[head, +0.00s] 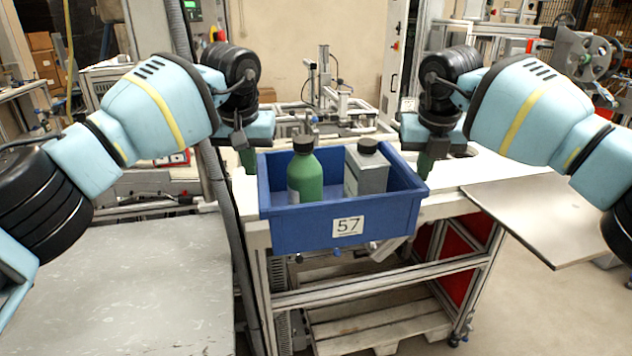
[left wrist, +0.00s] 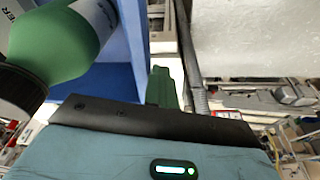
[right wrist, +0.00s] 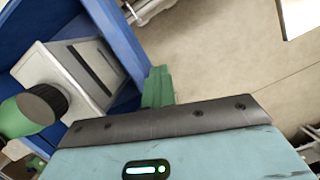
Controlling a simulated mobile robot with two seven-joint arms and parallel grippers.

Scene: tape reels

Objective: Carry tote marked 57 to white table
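The blue tote (head: 300,232), marked 57 on its front label, is level between my two arms at the near edge of the white table (head: 455,180). I cannot tell whether it rests on the table. It holds a green bottle (head: 306,178) with a black cap and a grey can (head: 367,172). My left gripper (head: 248,160) points down at the tote's left wall, its green fingers (left wrist: 163,88) together just outside it. My right gripper (head: 424,163) is likewise at the right wall, its fingers (right wrist: 157,88) together outside. Actual contact is hard to see.
A grey worktop (head: 150,285) lies at the lower left. A flat metal panel (head: 550,225) juts out at the right. A metal fixture (head: 335,95) stands behind the tote. A wooden pallet (head: 375,325) lies under the table. Floor is open at the lower right.

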